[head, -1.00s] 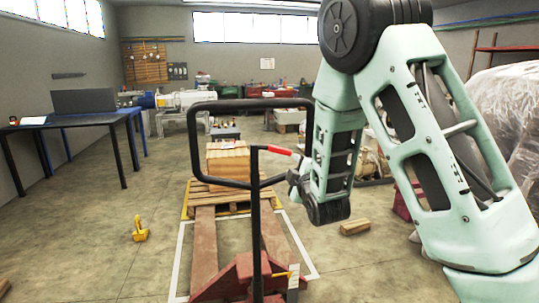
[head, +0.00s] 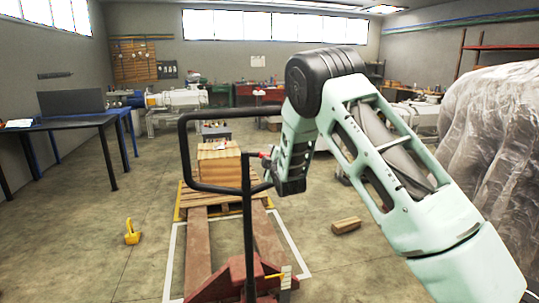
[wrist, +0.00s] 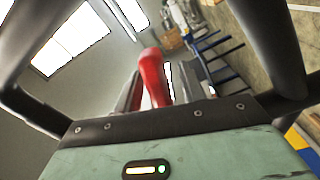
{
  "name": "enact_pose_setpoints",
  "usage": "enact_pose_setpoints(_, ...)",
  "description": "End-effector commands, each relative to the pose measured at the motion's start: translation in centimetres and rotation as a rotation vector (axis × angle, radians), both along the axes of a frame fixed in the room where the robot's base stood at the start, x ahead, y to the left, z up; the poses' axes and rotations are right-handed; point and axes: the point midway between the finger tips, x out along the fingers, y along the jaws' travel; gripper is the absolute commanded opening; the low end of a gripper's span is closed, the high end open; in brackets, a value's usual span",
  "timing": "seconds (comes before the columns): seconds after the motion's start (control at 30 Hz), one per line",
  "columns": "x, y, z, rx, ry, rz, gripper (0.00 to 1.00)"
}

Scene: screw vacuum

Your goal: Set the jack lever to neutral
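The pallet jack's dark upright shaft (head: 247,225) stands in the middle of the head view, with a black loop handle (head: 182,150) around its top. A short red lever (head: 263,155) sticks out to the right of the shaft's top. My gripper (head: 267,164) is just right of the shaft, at the lever, and covers most of it.
The jack's red base (head: 230,282) and forks lead to a wooden pallet (head: 180,205) carrying stacked boxes (head: 219,165). A wood block (head: 346,225) lies on the floor at right, a yellow object (head: 131,233) at left. A plastic-wrapped load (head: 490,140) stands at far right.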

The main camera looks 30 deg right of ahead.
Motion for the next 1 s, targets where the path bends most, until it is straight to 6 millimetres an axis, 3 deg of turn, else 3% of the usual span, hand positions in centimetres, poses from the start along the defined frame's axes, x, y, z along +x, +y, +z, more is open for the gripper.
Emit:
enact_pose_setpoints(0.33,0.4,-0.2,-0.1,0.000,0.000,0.000,0.40)
enact_pose_setpoints(0.37,0.4,-0.1,0.0,0.000,0.000,0.000,0.37)
enact_pose_setpoints(0.5,0.4,-0.1,0.0,0.000,0.000,0.000,0.00)
enact_pose_setpoints(0.73,0.4,-0.1,0.2,-0.040,0.010,0.002,0.00)
enact_pose_setpoints(1.0,0.4,0.0,2.2,-0.262,0.074,0.003,0.00)
